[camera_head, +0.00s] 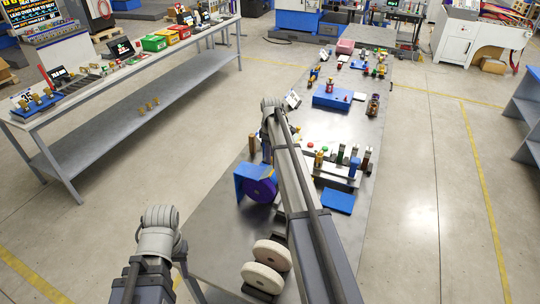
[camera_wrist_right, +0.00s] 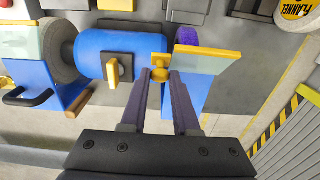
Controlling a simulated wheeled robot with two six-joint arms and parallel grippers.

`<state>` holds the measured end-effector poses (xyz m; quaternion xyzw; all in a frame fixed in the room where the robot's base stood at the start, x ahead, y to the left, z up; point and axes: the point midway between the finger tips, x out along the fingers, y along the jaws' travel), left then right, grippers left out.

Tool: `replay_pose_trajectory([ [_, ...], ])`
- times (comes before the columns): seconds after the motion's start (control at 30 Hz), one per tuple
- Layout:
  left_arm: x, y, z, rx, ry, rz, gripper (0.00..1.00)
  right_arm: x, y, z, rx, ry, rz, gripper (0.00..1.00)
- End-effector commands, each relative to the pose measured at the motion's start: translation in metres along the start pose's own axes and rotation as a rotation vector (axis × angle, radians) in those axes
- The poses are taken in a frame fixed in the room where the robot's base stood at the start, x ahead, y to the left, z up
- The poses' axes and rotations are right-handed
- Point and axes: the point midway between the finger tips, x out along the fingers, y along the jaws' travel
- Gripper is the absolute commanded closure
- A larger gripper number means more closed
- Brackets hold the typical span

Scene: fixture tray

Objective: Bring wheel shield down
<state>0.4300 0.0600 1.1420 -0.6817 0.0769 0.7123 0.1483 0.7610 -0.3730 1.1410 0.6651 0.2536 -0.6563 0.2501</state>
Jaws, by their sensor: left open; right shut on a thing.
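A bench grinder with a blue motor body (camera_wrist_right: 103,53) fills the upper part of the right wrist view. A clear wheel shield (camera_wrist_right: 203,62) with a yellow edge stands out at its right end, beside a purple wheel (camera_wrist_right: 188,36). My right gripper (camera_wrist_right: 160,76) is shut on the yellow knob (camera_wrist_right: 160,60) at this shield's inner side. A second clear shield (camera_wrist_right: 22,42) sits at the grey wheel (camera_wrist_right: 59,50) on the left. In the head view the grinder's blue guard (camera_head: 246,180) and purple wheel (camera_head: 262,190) show partly behind my right arm. My left arm is at lower left; its fingers do not show.
Pale buffing wheels (camera_head: 272,255) stand on the workbench (camera_head: 222,228) near its front. A blue pad (camera_head: 338,201) and several coloured parts lie right of my right arm. A grey side table (camera_head: 110,132) stands left. Open floor lies between.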

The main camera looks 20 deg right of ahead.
Motion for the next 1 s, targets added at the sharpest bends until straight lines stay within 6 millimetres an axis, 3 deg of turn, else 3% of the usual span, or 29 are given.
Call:
replay_pose_trajectory([
  [0.27, 0.006, 0.001, 0.0, 0.0, 0.0, 0.0, 0.55, 0.004, -0.002, 0.011, 0.003, 0.134, -0.001, 1.0],
  [0.47, 0.022, 0.002, -0.002, -0.002, 0.001, 0.0, 0.55, 0.011, -0.002, 0.022, 0.005, 0.312, 0.0, 1.0],
  [1.0, 0.098, 0.009, -0.006, 0.01, 0.001, -0.002, 0.55, 0.031, -0.001, 0.041, 0.002, 0.789, 0.0, 1.0],
])
